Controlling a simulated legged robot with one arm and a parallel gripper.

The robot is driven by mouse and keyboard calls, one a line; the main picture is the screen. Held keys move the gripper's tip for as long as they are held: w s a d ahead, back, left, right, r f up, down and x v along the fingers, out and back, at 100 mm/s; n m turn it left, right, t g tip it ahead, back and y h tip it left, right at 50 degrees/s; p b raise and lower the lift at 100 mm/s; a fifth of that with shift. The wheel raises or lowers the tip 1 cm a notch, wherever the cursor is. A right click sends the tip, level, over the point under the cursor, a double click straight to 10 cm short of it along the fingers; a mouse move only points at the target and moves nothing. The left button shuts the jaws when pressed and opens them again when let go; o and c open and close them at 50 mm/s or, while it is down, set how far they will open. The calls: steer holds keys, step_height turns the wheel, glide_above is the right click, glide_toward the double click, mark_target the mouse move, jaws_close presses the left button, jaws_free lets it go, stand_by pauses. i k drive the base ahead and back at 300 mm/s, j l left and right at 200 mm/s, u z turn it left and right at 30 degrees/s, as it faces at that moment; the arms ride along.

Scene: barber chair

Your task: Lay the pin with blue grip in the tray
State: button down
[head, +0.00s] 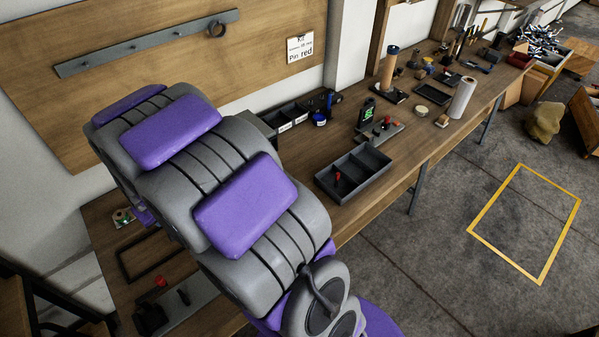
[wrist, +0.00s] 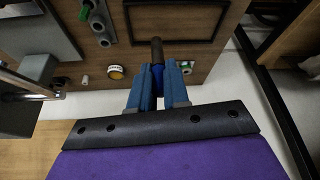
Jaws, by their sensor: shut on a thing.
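The pin with blue grip (wrist: 157,74) is between the blue fingers of my gripper (wrist: 158,92) in the wrist view. Its dark end sticks out beyond the fingertips, over the wooden bench. My gripper is shut on it. In the head view my own purple and grey arm hides the gripper and the pin. The tray does not show in the wrist view.
A dark rectangular frame (head: 123,266) lies on the bench left of my arm. A paper roll (head: 462,98) stands farther right.

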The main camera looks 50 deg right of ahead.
mark_target(368, 163)
steer(key=k+z, duration=0.15)
steer(key=z, duration=0.2)
steer(key=k+z, duration=0.1)
steer(key=z, duration=0.25)
steer(key=k+l+z, duration=0.1)
steer(key=z, duration=0.25)
steer(key=i+z, duration=0.6)
steer(key=k, duration=0.1)
